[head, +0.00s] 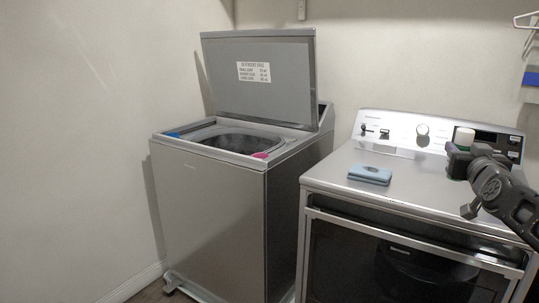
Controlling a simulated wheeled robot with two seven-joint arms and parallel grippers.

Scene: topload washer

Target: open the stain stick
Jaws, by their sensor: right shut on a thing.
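My right gripper (456,160) comes in from the right, above the back right of the dryer top. It is shut on a small upright thing, which looks like the stain stick (464,136). Its white upper part stands above the jaws, and a bit of green shows by the jaws. The rest of it is hidden by the gripper. The white part looks like a cap and is in place. My left gripper is not in view.
A blue-grey flat block (369,175) lies on the dryer top (330,175). The topload washer (210,210) stands left with its lid (258,95) raised. A hanger (525,22) and a blue item (531,79) are at the upper right. The dryer's front left top is clear.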

